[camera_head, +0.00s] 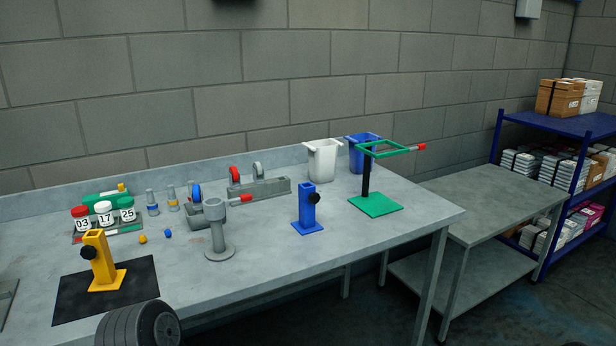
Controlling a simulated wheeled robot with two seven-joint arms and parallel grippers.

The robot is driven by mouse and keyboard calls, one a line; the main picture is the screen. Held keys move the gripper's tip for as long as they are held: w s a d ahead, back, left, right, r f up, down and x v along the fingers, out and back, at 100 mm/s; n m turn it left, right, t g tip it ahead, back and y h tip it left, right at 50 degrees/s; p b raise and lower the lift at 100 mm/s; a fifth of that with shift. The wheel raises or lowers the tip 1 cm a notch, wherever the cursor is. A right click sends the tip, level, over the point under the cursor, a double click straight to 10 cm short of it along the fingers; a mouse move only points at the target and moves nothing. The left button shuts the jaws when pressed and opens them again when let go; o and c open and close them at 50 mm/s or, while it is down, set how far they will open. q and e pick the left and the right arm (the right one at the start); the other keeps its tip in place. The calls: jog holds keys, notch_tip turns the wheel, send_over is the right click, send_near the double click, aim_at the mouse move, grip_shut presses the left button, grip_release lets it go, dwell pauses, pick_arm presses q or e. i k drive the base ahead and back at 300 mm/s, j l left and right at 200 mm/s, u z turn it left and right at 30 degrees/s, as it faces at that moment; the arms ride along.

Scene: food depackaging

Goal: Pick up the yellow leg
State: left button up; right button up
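A yellow upright post (98,262) with a square base and a black side knob stands on a black mat (72,311) at the front left of the table. It is upright, with an open square top. It is the largest yellow thing in view and the likeliest yellow leg. A small yellow piece (143,239) lies on the table behind it to the right. Neither gripper shows in the head view. A dark ribbed round shape is cut off by the bottom edge; I cannot tell what it is.
A grey stand (219,240) and a blue post (308,213) stand to the right. Numbered jars (104,213) stand behind the yellow post. A white bin (322,160), a blue bin (362,153) and a green-based stand (376,205) are further right. The table's front middle is clear.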

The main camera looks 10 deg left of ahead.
aim_at(107, 278)
jog(key=u, duration=1.5)
jog(key=i+j, duration=0.15)
jog(key=j, duration=0.25)
jog(key=i+j, duration=0.15)
jog(key=j, duration=0.25)
jog(key=i+j+z, duration=0.2)
jog(key=j, duration=0.15)
jog(key=z, duration=1.3)
jog(key=k+l, duration=0.05)
